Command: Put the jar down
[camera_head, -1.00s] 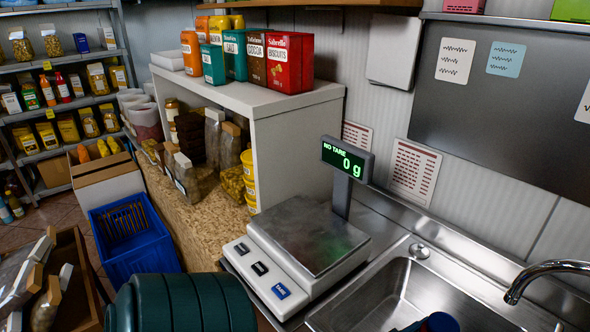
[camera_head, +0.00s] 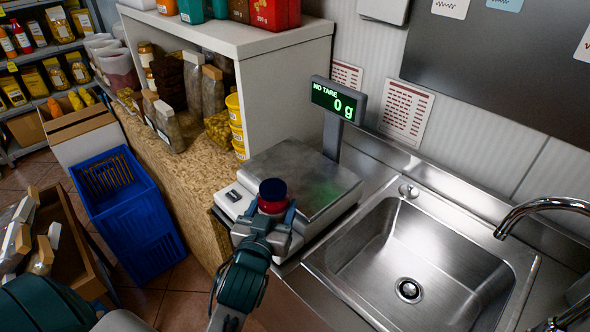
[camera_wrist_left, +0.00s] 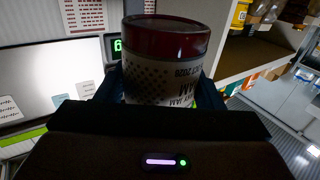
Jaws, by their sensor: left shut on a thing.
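My left gripper (camera_head: 273,213) is shut on a jar (camera_head: 272,192) in front of the scale. In the head view I see mainly the jar's dark top and red band. The left wrist view shows the jar (camera_wrist_left: 163,83) between the fingers, with a dark red lid and a pale printed label. The jar appears in front of the near part of the weighing scale (camera_head: 335,188), whose display (camera_head: 338,103) reads 0 g and NO TARE. The gap between jar and scale is hidden. My right gripper is not in view.
A steel sink (camera_head: 400,250) with a tap (camera_head: 545,210) lies right of the scale. A shelf unit (camera_head: 285,80) stands behind it, over a speckled counter (camera_head: 190,175) holding bags and tubs. A blue crate (camera_head: 125,215) is at the left. The scale's steel plate looks bare.

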